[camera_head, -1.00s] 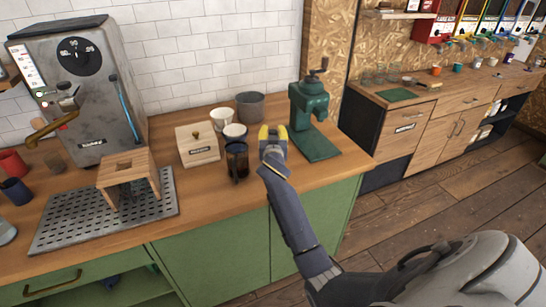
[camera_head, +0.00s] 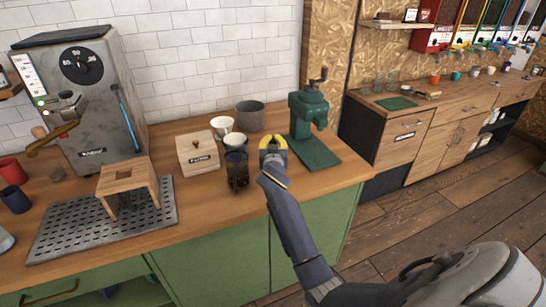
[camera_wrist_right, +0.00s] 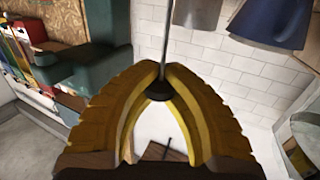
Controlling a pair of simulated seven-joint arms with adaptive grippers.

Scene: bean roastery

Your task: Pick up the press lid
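The press lid shows in the right wrist view as a thin metal rod with a black knob (camera_wrist_right: 158,91). My right gripper (camera_wrist_right: 160,74) has its yellow fingers drawn together on the knob. The rod runs away from the fingertips to the picture's top edge; the lid's plate is out of view there. In the head view my right gripper (camera_head: 273,142) is over the counter, right of the dark glass press (camera_head: 237,173), and hides the lid. My left gripper is not in view.
A wooden box (camera_head: 198,157) and pale cups (camera_head: 222,126) stand left of the gripper, with a grey pot (camera_head: 250,114) behind. A green grinder (camera_head: 309,115) stands close on the right. The counter front (camera_head: 300,195) has some bare wood.

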